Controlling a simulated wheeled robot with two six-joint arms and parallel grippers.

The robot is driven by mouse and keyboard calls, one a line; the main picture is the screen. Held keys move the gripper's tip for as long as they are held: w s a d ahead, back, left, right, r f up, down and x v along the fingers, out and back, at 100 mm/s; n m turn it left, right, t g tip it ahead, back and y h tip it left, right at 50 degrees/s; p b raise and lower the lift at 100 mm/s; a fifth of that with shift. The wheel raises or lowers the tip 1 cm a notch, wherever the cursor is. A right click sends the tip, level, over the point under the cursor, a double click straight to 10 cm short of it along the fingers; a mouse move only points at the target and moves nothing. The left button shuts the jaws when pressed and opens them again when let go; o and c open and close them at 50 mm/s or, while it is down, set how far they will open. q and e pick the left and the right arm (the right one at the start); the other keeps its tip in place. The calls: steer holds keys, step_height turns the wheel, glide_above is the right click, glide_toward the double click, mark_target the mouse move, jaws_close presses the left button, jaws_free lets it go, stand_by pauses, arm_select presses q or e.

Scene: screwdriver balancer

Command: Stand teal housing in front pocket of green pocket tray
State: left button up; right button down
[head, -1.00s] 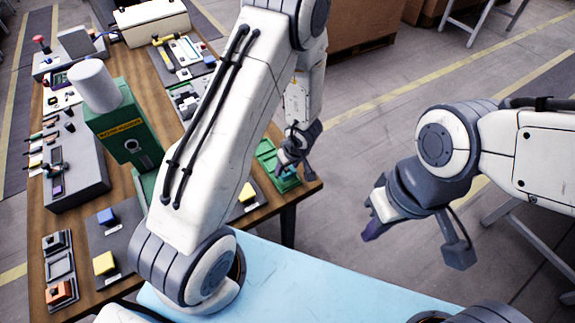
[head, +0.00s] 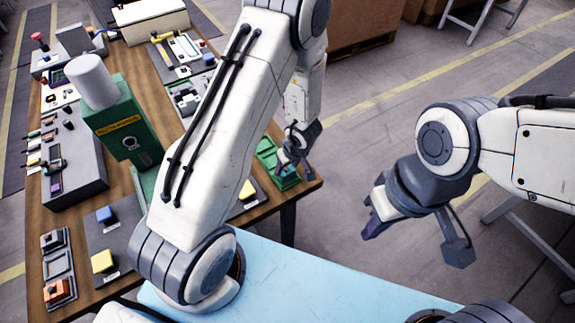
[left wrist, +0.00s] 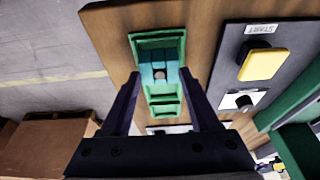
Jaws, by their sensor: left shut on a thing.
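The teal housing (left wrist: 159,74) shows in the left wrist view between the fingertips of my left gripper (left wrist: 160,76); a round detail marks its middle. My left gripper is shut on it. The green pocket tray (left wrist: 157,36) lies under it near the table edge, and the housing overlaps one of its pockets. I cannot tell whether the housing touches the pocket floor. In the head view, my left gripper (head: 288,166) is over the tray (head: 266,150), and the housing is hard to make out. My right gripper (head: 370,228) hangs away from the table; its finger gap is unclear.
Beside the tray is a dark panel with a yellow button (left wrist: 264,64) and a black knob (left wrist: 243,102). A green press (head: 125,130) with a white cylinder stands on the wooden table further left. Open floor lies past the table edge.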

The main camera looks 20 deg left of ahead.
arm_select(q)
steer(key=shift+f+b, duration=0.55)
steer(key=shift+f, duration=0.2)
steer(key=o, duration=1.5)
steer(key=p+v, duration=0.6)
steer(key=v, duration=0.4)
steer(key=shift+s+d+r, duration=0.1)
steer(key=shift+r, duration=0.1)
